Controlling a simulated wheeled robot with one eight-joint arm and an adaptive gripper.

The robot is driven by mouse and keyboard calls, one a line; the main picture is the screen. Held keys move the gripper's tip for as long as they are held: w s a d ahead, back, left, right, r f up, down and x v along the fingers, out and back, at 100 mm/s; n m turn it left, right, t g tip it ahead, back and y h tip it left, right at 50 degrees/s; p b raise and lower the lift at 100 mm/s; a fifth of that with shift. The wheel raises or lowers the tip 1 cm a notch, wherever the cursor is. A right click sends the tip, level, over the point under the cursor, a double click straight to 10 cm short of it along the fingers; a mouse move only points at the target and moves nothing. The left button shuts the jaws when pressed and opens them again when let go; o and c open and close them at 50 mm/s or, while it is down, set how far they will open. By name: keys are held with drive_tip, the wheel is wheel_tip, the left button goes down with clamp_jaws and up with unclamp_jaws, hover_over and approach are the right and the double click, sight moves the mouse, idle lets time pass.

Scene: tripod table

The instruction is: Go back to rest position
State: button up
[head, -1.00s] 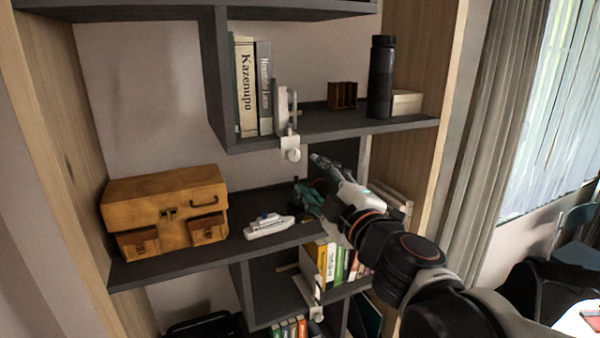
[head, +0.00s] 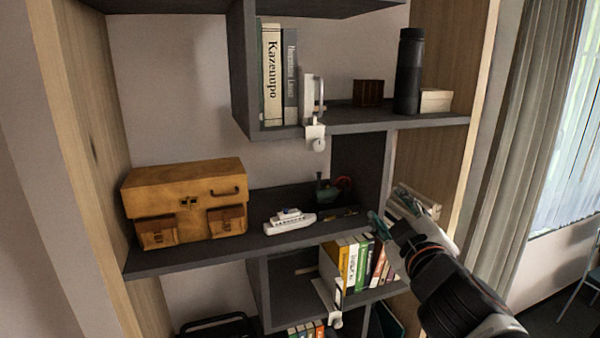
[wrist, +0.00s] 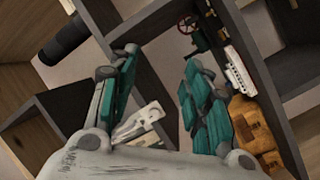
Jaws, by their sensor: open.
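My gripper (head: 382,222) is in front of the right part of the shelf unit in the head view, its fingers pointing up and to the left. In the wrist view its two teal-padded fingers (wrist: 160,100) are spread wide with nothing held between them. A white toy ship (head: 289,221) stands on the middle shelf board (head: 200,257), left of my gripper and apart from it. A dark green object with a red part (head: 328,190) stands behind the ship; its exact shape is unclear.
A yellow-brown leather box (head: 185,200) sits on the middle shelf's left. Books (head: 272,75) and a black bottle (head: 409,70) are on the upper shelf. More books (head: 355,262) stand below my gripper. White clamp-like pieces (head: 315,125) jut from the board edges. A curtain (head: 510,140) hangs at right.

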drive_tip(key=s+d+f+m+g+h+b, duration=0.1)
drive_tip(key=s+d+f+m+g+b, duration=0.15)
drive_tip(key=f, duration=0.55)
drive_tip(key=s+d+f+m+g+h+b, duration=0.1)
drive_tip(key=s+d+f+m+g+b, duration=0.2)
drive_tip(key=f, duration=0.5)
drive_tip(key=s+a+f+m+g+y+b, duration=0.1)
drive_tip(key=s+f+b, duration=0.3)
drive_tip(key=f, duration=0.4)
drive_tip(key=s+a+f+m+g+y+b, duration=0.1)
drive_tip(key=s+a+f+m+g+b, duration=0.1)
drive_tip(key=s+f, duration=0.3)
wheel_tip(320, 180, down, 3)
drive_tip(key=shift+s+a+g+y+b, duration=0.3)
drive_tip(key=shift+a+g+b, duration=0.4)
drive_tip(key=shift+b, duration=0.2)
